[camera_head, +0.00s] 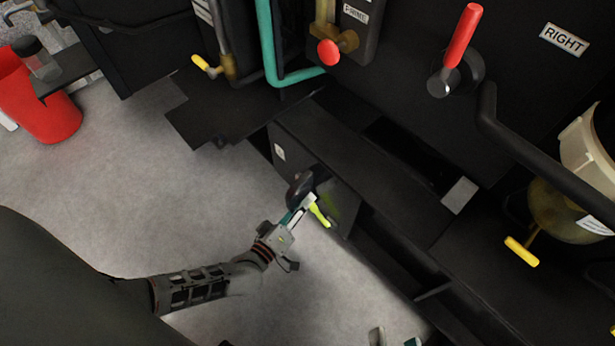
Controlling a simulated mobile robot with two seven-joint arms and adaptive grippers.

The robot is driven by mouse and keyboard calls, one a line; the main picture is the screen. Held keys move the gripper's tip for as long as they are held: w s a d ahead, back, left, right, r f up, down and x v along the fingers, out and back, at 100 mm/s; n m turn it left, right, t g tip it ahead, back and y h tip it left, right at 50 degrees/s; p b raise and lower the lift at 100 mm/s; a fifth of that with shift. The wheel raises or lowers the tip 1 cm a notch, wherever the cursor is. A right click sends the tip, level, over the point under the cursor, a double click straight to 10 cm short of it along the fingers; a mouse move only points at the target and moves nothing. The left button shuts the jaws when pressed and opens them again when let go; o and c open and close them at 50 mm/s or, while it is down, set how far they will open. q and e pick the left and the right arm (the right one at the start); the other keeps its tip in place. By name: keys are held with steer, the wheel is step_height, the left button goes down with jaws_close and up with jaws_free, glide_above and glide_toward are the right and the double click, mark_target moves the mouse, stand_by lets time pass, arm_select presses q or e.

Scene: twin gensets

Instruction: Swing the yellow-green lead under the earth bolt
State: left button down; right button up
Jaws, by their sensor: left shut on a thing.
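The yellow-green lead (320,215) shows as a short bright piece beside the low dark frame in the middle of the view. My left gripper (303,204) is shut on it, close against the side of the frame. A dark rounded part (298,184) lies just beyond the fingers; I cannot tell what it is. The earth bolt cannot be made out, and may be hidden by the gripper or the frame. My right gripper (394,339) shows only its two fingertips at the bottom edge, apart, with nothing visible between them.
A dark machine with a red-handled lever (461,36) and a RIGHT label (564,40) stands at the upper right. A yellow-handled valve (521,251) and bowl are at the right. A red bucket (38,100) stands far left. The grey floor (130,210) is clear.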

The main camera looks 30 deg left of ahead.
arm_select(q)
steer(key=c, duration=1.9)
jaws_free()
steer(key=shift+f, duration=0.15)
step_height(320, 180, up, 10)
steer(key=shift+r, duration=0.1)
